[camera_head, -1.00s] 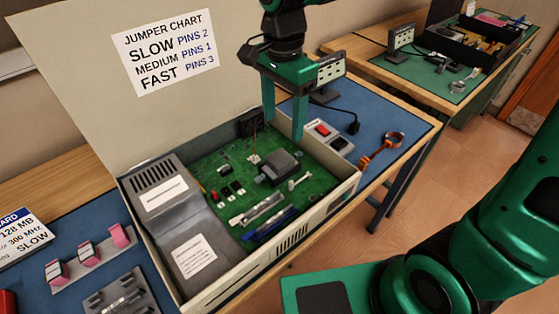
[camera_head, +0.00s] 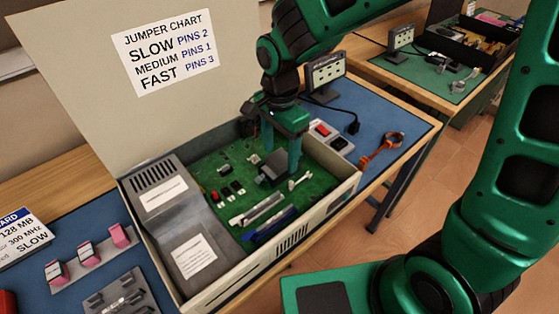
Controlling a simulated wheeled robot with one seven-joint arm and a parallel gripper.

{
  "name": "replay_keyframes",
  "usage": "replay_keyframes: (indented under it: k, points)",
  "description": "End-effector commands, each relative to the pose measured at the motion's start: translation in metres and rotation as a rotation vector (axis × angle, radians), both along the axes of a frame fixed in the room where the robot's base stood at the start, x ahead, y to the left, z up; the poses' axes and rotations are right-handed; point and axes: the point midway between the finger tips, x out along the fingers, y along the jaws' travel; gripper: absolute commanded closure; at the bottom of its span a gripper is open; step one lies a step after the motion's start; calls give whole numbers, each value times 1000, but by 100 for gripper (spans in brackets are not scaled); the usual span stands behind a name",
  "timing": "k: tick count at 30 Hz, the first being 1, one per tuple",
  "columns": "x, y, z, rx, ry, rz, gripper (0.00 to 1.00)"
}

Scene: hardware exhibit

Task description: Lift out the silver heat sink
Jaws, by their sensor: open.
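A grey block (camera_head: 270,173), which looks like the heat sink, sits on the green circuit board (camera_head: 218,165) inside the open computer case (camera_head: 312,211). My gripper (camera_head: 281,160) is lowered into the case, pointing down, with its fingers apart. One finger is in front of the block at its right. The other is behind it, partly hidden. I cannot tell whether either finger touches the block. The top and back of the block are partly covered by my gripper.
The case's raised lid with a jumper chart (camera_head: 163,50) stands behind. A grey power supply (camera_head: 185,225) fills the case's left side. A red switch box (camera_head: 332,137) and an orange wrist strap (camera_head: 382,148) lie right of the case. Memory slots (camera_head: 257,209) are at the board's front.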

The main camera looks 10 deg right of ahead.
Motion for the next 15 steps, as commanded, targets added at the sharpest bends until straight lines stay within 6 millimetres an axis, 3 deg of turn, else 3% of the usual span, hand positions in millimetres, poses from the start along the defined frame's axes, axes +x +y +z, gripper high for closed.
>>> replay_keyframes:
  k: [9, 13, 15]
  points:
    - [0, 0, -5, 1, -1, 0, 38]
    - [0, 0, -5, 1, -1, 0, 69]
    - [0, 0, -5, 1, -1, 0, 72]
